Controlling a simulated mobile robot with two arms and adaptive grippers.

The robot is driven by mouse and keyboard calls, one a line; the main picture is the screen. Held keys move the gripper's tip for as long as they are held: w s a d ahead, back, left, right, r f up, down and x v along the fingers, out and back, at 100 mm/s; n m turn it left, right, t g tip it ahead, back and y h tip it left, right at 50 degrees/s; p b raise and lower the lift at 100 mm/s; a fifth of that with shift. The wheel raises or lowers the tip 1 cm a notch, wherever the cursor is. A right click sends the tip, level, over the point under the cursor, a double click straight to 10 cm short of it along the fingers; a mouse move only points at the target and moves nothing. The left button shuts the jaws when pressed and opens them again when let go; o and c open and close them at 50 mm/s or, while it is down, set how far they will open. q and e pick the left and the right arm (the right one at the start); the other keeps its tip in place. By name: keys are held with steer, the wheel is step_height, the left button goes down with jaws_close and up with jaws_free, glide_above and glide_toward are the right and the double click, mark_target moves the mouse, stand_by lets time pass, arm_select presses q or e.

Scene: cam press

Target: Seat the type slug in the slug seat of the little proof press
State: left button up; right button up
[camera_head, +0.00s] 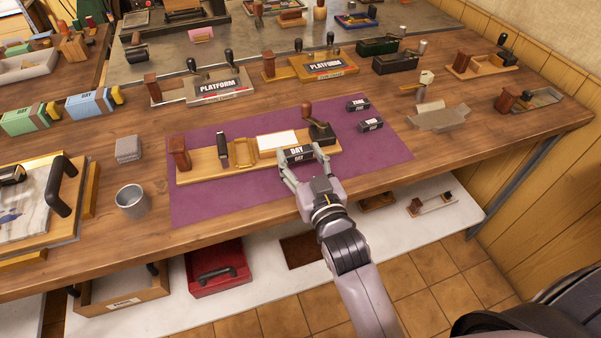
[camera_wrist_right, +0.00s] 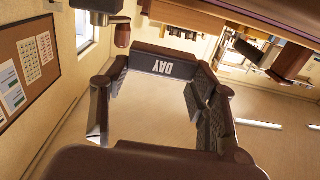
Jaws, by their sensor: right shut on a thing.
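The little proof press (camera_head: 210,164) is a long wooden base on a purple mat, with a brown post at its left end and a dark lever at its right. My right gripper (camera_head: 297,164) is at the press's front edge, shut on a dark type slug (camera_head: 299,154) with a white label reading DAY. In the right wrist view the slug (camera_wrist_right: 165,66) lies across between the fingertips (camera_wrist_right: 160,72), its lettering upside down. The slug overlaps the base in front of a white card (camera_head: 277,140); I cannot tell whether it touches. I cannot make out the slug seat clearly. My left gripper is not in view.
Two more dark slugs (camera_head: 358,105) (camera_head: 370,125) lie on the mat (camera_head: 205,205) at right. A metal cup (camera_head: 132,202) and a grey block (camera_head: 128,149) stand left of it. Other presses (camera_head: 222,87) stand behind. The mat's front strip is clear.

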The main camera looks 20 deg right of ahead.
mark_target(301, 181)
step_height(301, 181, down, 4)
steer(key=shift+f, duration=0.35)
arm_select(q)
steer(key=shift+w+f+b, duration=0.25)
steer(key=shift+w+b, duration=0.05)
arm_select(e)
steer(key=shift+f, duration=0.1)
steer(key=o, duration=1.5)
steer(key=shift+f, duration=0.15)
steer(key=shift+c, duration=0.2)
steer(key=shift+r, duration=0.3)
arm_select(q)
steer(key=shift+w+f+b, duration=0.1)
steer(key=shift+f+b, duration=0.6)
arm_select(e)
steer(key=s, duration=1.2)
steer(key=shift+d, duration=0.2)
